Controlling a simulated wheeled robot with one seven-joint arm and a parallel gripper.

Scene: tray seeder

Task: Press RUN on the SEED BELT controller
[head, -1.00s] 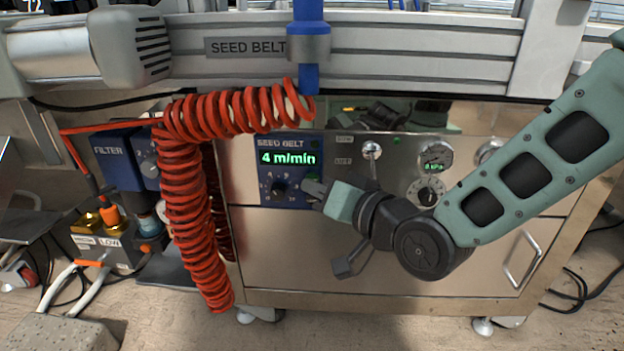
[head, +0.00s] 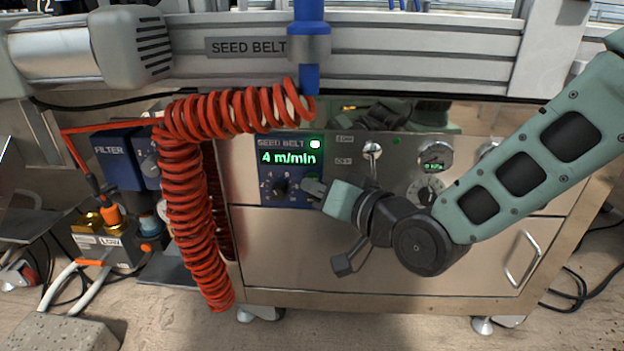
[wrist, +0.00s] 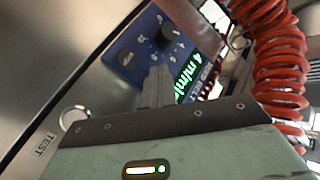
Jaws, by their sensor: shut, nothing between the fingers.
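The blue SEED BELT controller (head: 267,170) is set in the steel cabinet front. Its display reads 4 m/min in green, and a bright white-green lamp (head: 315,143) is lit at its upper right. A black knob (head: 280,187) sits at its lower left. In the wrist view the controller (wrist: 128,58) lies beyond the shut fingers (wrist: 157,82).
A red coiled hose (head: 190,200) hangs just left of the controller. A toggle switch (head: 372,150), a gauge (head: 436,157) and a dial (head: 427,192) are to the right. A blue vertical post (head: 308,75) stands above.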

